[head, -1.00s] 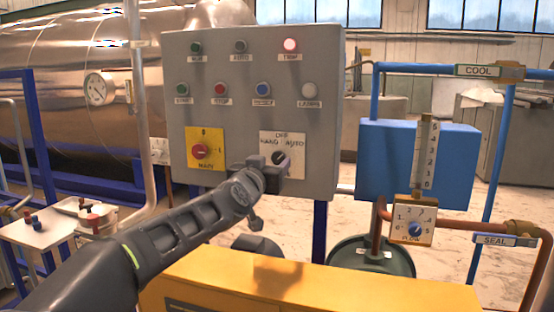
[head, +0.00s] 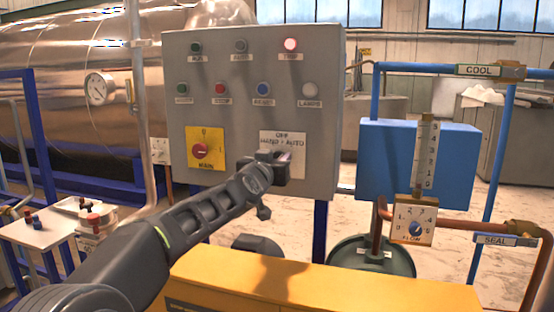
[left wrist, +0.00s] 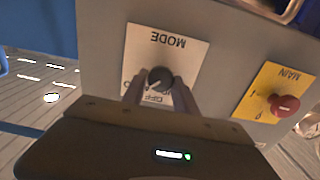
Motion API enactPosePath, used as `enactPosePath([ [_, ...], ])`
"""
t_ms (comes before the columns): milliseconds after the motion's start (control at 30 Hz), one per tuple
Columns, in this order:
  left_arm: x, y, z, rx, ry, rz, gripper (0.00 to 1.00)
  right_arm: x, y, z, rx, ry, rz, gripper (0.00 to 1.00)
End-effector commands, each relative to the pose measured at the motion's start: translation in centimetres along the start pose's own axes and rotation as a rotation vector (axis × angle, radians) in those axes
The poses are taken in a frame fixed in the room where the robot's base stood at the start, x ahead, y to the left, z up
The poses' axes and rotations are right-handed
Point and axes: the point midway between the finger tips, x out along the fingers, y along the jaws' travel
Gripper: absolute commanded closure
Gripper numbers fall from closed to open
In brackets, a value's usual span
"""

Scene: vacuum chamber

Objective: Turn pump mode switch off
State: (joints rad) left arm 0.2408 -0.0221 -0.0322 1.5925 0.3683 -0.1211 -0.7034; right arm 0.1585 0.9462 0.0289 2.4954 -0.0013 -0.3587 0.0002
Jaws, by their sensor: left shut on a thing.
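The pump mode switch is a black knob (left wrist: 160,79) on a white plate (head: 297,140) marked HAND, OFF and AUTO, low on the right of the grey control panel (head: 325,100). The left wrist view shows the plate's word MODE upside down. My left gripper (head: 276,160) is at the knob, with its two fingers (left wrist: 160,88) on either side of it, shut on it. In the head view the gripper hides most of the knob, so its pointer cannot be read there. My right gripper is not in view.
A red main switch (head: 201,151) on a yellow plate sits left of the mode plate. Buttons and a lit red trip lamp (head: 290,44) are above. A yellow cabinet (head: 300,285) stands below; a blue box (head: 420,165) is at the right.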

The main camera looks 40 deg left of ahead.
Motion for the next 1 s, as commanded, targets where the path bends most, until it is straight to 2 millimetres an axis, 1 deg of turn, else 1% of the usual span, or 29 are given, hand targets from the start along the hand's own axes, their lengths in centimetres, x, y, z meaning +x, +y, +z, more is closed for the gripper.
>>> enactPosePath([
  [33, -0.01, 0.0, 0.0, 0.0, 0.0, 0.0, 0.78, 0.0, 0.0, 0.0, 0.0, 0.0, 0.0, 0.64],
  [300, -0.01, 0.01, 0.0, 0.0, 0.0, 0.0, 1.0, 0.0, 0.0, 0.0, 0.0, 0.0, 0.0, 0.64],
  [667, -0.01, 0.0, 0.01, -0.025, 0.0, 0.0, 1.0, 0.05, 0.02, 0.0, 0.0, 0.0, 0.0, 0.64],
  [867, -0.01, -0.04, 0.04, -0.098, 0.0, 0.0, 1.0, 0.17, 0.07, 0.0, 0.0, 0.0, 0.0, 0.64],
  [1000, -0.01, -0.1, 0.06, -0.186, 0.0, 0.0, 1.0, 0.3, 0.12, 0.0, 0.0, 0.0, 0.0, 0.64],
])
